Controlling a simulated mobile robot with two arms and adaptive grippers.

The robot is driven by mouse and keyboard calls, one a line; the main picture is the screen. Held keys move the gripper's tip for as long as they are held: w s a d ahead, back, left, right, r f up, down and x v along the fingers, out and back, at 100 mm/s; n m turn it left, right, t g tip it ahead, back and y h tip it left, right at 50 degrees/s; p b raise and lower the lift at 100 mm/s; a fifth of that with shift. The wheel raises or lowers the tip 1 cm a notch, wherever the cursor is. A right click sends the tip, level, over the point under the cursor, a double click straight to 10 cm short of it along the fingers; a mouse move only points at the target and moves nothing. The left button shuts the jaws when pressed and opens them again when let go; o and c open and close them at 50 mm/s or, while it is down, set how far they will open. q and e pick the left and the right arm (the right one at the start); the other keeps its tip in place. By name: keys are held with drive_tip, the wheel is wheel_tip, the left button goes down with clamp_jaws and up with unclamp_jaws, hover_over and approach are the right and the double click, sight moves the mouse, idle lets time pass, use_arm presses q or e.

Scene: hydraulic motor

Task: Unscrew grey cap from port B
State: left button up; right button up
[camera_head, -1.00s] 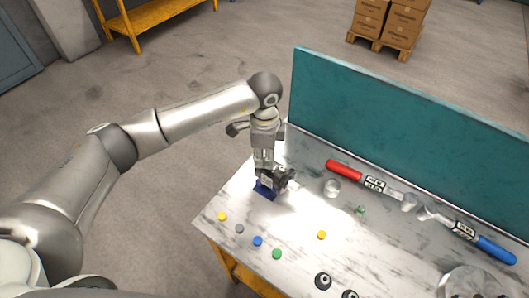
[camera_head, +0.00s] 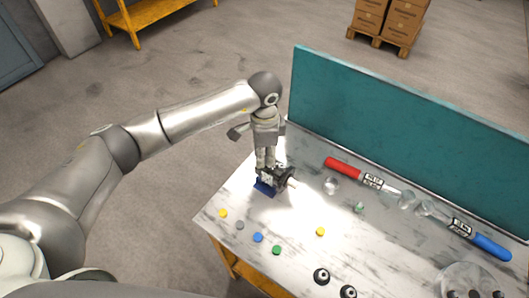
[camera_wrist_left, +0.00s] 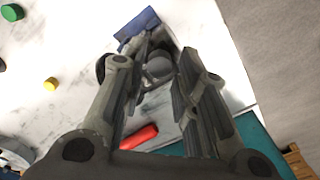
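The dark hydraulic motor (camera_head: 284,178) stands on a blue base (camera_head: 264,187) near the left edge of the table. My left gripper (camera_head: 268,170) points down at the top of the motor. In the left wrist view my left gripper (camera_wrist_left: 163,55) has its fingers apart, with a gap between the pads. A rounded grey part (camera_wrist_left: 159,67) shows between the fingers; I cannot tell if it is the grey cap on port B. The blue base (camera_wrist_left: 138,25) shows beyond the fingertips. The port labels cannot be read. My right gripper is not in view.
Loose yellow (camera_head: 223,213), grey (camera_head: 239,225), blue (camera_head: 257,237) and green (camera_head: 276,250) caps lie on the table (camera_head: 330,240). A red-handled tool (camera_head: 343,167) and a blue-handled tool (camera_head: 493,248) lie near the teal panel (camera_head: 400,125) along the back.

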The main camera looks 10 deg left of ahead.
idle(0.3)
use_arm(q)
drive_tip(key=shift+f+m+b, duration=0.15)
drive_tip(key=shift+m+b, duration=0.2)
drive_tip(key=shift+m, duration=0.25)
drive_tip(key=m+b, duration=0.1)
drive_tip(key=m, duration=0.2)
drive_tip(key=shift+m+b, duration=0.3)
drive_tip(key=shift+m, duration=0.1)
drive_tip(key=m+b, duration=0.2)
drive_tip(key=m, duration=0.2)
drive_tip(key=shift+m, duration=0.7)
drive_tip(key=shift+b, duration=0.3)
